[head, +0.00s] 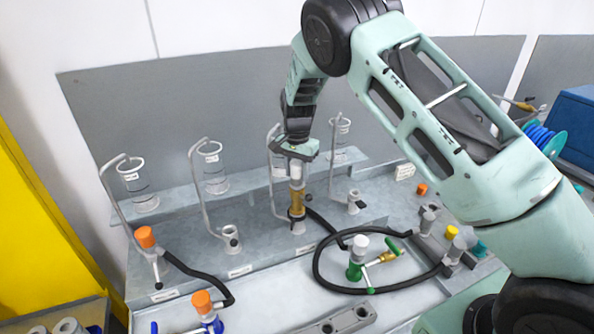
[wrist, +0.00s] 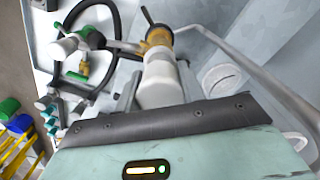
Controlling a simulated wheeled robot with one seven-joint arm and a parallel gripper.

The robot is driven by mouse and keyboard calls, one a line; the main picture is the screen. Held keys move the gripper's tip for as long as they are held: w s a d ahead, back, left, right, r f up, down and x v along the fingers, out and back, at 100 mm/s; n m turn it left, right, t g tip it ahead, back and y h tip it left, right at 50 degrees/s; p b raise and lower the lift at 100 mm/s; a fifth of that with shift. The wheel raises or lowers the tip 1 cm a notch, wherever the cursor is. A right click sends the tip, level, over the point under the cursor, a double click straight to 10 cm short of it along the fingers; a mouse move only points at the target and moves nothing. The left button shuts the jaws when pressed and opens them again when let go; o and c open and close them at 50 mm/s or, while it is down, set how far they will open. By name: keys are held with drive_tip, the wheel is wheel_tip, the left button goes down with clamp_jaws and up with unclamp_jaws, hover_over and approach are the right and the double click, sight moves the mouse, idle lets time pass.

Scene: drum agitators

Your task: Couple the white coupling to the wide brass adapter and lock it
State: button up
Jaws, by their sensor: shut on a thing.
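My gripper (head: 297,158) points down at the rear shelf and is shut on the white coupling (head: 296,172). In the wrist view the white coupling (wrist: 162,80) lies between the jaws. Directly below it in the head view is the brass adapter (head: 297,200), upright in line with it, with a dark band near its foot. The brass also shows beyond the coupling in the wrist view (wrist: 158,37), with a dark lever-like bar sticking out beside it. The two appear to meet end to end; whether they are locked I cannot tell.
Bent pipes with clear cups (head: 213,168) stand along the rear shelf, close on both sides of my gripper. Orange-capped fittings (head: 146,238) are at left.

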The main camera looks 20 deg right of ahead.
drive_tip(key=shift+f, duration=0.3)
drive_tip(key=o, duration=1.3)
drive_tip(key=shift+c, duration=0.2)
drive_tip(key=shift+c, duration=0.4)
wheel_tip(320, 180, up, 8)
drive_tip(key=p, duration=0.3)
drive_tip(key=shift+p, duration=0.4)
drive_tip(key=shift+r, duration=1)
